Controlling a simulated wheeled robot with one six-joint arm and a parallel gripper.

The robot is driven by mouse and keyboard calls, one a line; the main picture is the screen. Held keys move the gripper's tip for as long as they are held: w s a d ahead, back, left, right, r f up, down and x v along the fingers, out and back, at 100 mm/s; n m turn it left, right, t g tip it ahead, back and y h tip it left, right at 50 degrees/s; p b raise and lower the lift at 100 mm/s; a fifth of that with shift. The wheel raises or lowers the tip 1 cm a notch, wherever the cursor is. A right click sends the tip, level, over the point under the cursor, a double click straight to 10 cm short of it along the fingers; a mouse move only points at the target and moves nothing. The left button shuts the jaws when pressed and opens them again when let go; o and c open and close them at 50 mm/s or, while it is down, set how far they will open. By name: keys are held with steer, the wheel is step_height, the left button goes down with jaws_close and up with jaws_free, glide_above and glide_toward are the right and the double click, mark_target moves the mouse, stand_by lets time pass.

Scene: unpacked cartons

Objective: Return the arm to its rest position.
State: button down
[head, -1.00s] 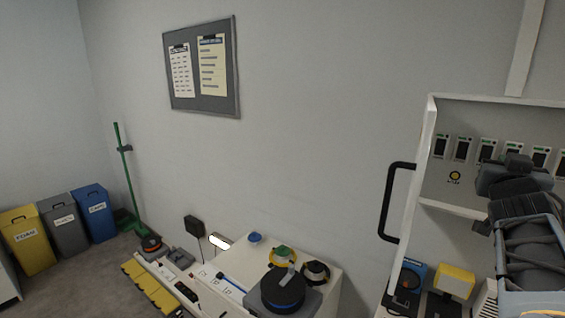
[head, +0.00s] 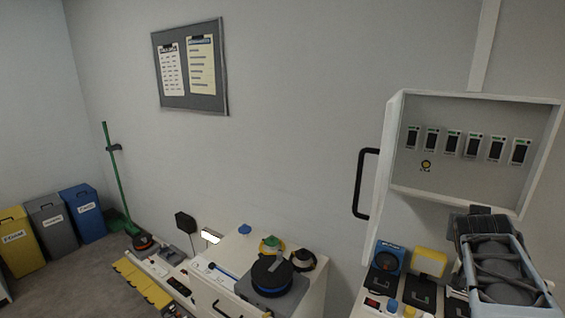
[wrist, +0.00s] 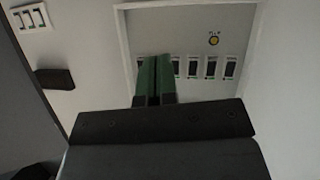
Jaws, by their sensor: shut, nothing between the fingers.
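My gripper (wrist: 154,82) shows in the wrist view with its two green fingers closed together and nothing between them. Behind the fingertips is the open white cabinet (wrist: 187,19) with its row of dark devices, and I cannot tell how far off it is. In the head view my arm (head: 492,262) is at the lower right, below the wall cabinet (head: 390,160) and in front of the bench. I cannot make out the fingers there.
The cabinet's door stands open with a black handle (head: 364,184). Below are a yellow device (head: 429,262) and a blue-and-black device (head: 388,260). A white drawer unit (head: 318,284) carries a dark round device (head: 275,275). Bins (head: 83,212) stand far left; floor there is clear.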

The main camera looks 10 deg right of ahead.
steer(key=s+a+f+n+g+y, duration=0.1)
steer(key=a+f+n+y, duration=0.1)
steer(key=a+f, duration=0.3)
steer(key=s+a+f+n+g+y, duration=0.1)
steer(key=s+a+f+n+y, duration=0.1)
steer(key=a, duration=1.2)
steer(key=s+a+f+n+g+y, duration=0.2)
steer(key=a+f+n+y, duration=0.2)
steer(key=a+f, duration=0.5)
steer(key=shift+a+y, duration=0.7)
steer(key=shift+y, duration=0.3)
